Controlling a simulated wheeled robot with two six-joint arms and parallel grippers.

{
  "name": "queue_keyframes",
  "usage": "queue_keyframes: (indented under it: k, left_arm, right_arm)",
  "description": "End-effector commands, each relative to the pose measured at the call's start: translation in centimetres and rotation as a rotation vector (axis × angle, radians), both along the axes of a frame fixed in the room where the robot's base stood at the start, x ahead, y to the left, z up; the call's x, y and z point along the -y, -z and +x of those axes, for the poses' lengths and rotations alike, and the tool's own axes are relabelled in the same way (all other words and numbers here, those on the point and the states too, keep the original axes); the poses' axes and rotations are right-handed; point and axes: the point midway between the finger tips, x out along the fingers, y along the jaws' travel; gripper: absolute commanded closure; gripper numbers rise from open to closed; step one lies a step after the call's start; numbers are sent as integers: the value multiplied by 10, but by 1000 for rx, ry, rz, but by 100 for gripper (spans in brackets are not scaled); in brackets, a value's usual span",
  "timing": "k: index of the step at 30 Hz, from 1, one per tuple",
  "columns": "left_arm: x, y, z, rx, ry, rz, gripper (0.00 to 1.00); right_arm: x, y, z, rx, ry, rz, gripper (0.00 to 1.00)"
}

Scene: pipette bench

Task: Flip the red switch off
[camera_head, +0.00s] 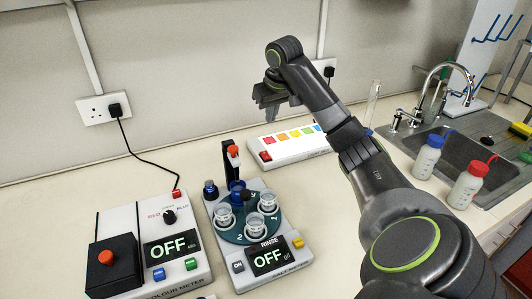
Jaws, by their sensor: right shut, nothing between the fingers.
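A white bar-shaped box (257,143) with a row of coloured squares lies on the bench near the wall. A small red switch (265,156) sits at its left end; its tilt is too small to tell. My right gripper (269,112) is shut and empty, pointing down above the left part of this box, apart from it. Another small red part (177,194) sits at the back right of the colour meter (135,220). My left gripper is out of view.
A salt meter (295,270) with several clear cups stands front centre, its display reading OFF. The colour meter also reads OFF. Blue-capped (427,158) and red-capped (468,186) bottles stand by the sink at right. A wall socket (100,108) holds a black plug and cable.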

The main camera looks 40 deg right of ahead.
Motion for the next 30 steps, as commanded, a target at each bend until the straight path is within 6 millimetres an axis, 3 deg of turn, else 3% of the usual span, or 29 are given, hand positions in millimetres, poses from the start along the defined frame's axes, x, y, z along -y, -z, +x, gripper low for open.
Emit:
queue_keyframes:
  k: [6,19,23,30]
  left_arm:
    - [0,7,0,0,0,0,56]
    - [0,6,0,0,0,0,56]
    - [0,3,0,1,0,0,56]
    - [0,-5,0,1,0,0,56]
  right_arm:
    - [-1,1,-2,22,93,26,100]
    - [-1,3,-1,21,99,29,100]
    - [0,17,4,18,100,32,100]
    - [5,64,19,17,100,33,100]
